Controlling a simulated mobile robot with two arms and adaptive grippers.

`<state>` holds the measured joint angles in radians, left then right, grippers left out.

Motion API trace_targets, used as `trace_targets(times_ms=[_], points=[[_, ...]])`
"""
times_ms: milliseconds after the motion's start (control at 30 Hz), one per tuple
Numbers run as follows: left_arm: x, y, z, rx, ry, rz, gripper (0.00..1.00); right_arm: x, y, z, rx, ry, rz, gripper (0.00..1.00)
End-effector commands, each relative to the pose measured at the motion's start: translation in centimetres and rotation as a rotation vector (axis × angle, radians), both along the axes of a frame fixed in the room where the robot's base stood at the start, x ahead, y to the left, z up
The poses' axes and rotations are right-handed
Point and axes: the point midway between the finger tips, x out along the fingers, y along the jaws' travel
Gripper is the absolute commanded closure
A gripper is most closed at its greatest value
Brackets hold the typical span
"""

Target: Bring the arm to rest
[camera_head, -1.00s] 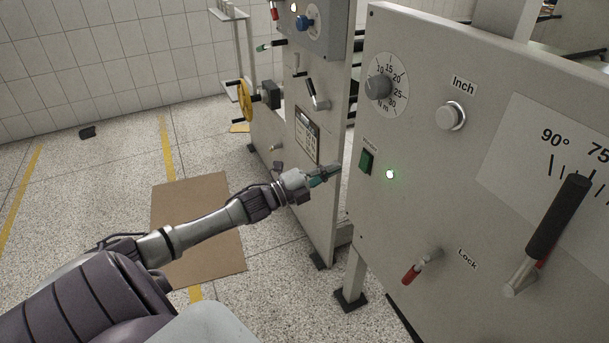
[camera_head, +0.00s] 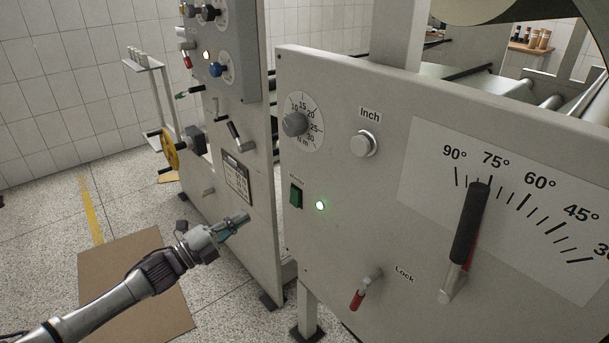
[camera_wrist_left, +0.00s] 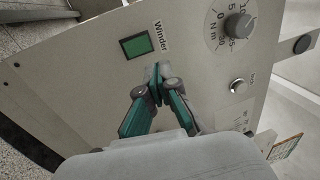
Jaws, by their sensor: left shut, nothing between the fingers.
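My left gripper (camera_head: 236,221) comes in from the lower left of the head view. It is in front of the machine's side panel, left of the green Winder switch (camera_head: 296,195), and apart from it. In the left wrist view its teal fingers (camera_wrist_left: 158,86) meet at the tips with nothing between them. The Winder switch (camera_wrist_left: 136,46) lies beyond the fingertips, a little up and left. My right gripper is in neither view.
The panel carries a torque dial (camera_head: 295,124), an Inch button (camera_head: 363,144), a red Lock handle (camera_head: 358,294) and a black-gripped angle lever (camera_head: 468,225) near 75°. A second machine column (camera_head: 230,130) with a yellow handwheel (camera_head: 169,149) stands behind. A brown mat (camera_head: 130,285) lies on open floor.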

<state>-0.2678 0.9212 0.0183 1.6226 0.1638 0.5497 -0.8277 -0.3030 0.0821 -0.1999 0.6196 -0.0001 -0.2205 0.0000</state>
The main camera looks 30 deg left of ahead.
Motion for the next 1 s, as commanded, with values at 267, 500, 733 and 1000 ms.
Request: trace_targets(times_ms=[267, 500, 733, 1000], points=[[0.0, 1.1, -2.6, -0.044, 0.067, 0.047, 1.00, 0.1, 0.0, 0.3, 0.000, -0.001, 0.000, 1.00], [-3.1, 4.8, -17.4, -0.294, 0.426, 0.296, 1.00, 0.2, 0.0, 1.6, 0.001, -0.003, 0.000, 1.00], [-11.5, 3.4, -33.0, -0.552, 0.802, 0.550, 1.00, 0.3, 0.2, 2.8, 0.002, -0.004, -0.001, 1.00], [-25.3, -4.3, -46.4, -0.790, 1.210, 0.835, 1.00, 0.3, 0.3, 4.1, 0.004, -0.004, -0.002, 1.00]])
